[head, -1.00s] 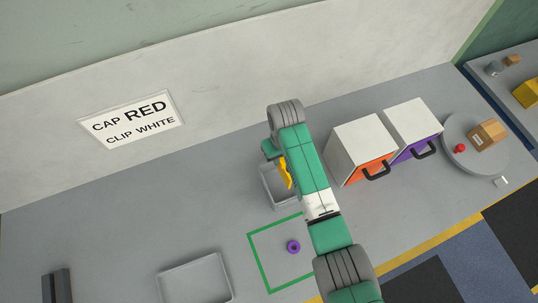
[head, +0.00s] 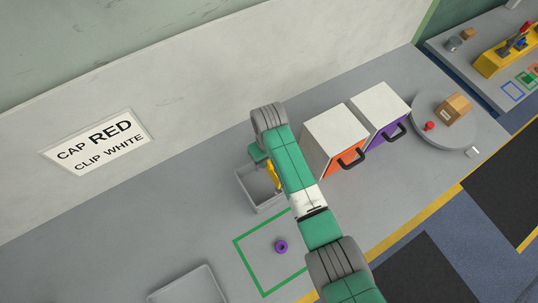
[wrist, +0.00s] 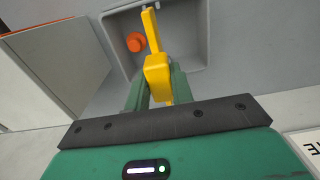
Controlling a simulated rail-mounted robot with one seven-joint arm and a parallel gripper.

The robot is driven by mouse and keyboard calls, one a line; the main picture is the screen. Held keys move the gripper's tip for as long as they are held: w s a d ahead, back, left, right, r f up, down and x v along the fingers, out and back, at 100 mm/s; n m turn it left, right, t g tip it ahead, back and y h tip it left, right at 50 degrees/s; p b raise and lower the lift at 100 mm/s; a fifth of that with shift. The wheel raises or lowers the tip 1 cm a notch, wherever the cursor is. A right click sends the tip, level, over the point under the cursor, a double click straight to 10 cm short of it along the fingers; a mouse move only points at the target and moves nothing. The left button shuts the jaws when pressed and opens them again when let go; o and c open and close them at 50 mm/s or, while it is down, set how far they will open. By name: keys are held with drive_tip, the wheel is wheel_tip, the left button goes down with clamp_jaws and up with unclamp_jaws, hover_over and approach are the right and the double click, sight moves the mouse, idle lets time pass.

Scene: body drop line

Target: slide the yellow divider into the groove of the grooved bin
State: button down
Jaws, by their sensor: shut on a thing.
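My gripper (wrist: 158,88) is shut on the yellow divider (wrist: 157,72), its two green fingers on either side of the thick end. The divider also shows in the head view (head: 273,177), hanging below my gripper. The grey bin (wrist: 192,38) lies beyond the fingers in the wrist view. In the head view the bin (head: 244,192) is partly behind my arm, with the divider over its right part. I cannot tell whether the divider touches the bin.
An orange round piece (wrist: 136,42) is inside the bin. White boxes with an orange front (head: 340,162) and a purple front (head: 388,140) stand to the right. A green square outline (head: 240,250) with a purple ring (head: 281,246) and a grey tray (head: 190,290) are in front.

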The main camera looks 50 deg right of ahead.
sight(269, 172)
drive_tip(key=shift+f+b, duration=0.35)
drive_tip(key=shift+f, duration=0.6)
drive_tip(key=shift+f, duration=0.15)
drive_tip(key=shift+f+b, duration=2.95)
drive_tip(key=shift+f, duration=1.2)
drive_tip(key=c, duration=1.1)
unclamp_jaws()
drive_tip(key=shift+c, duration=0.2)
wheel_tip(269, 172, up, 6)
drive_tip(key=p, duration=0.6)
drive_tip(key=shift+r, duration=0.1)
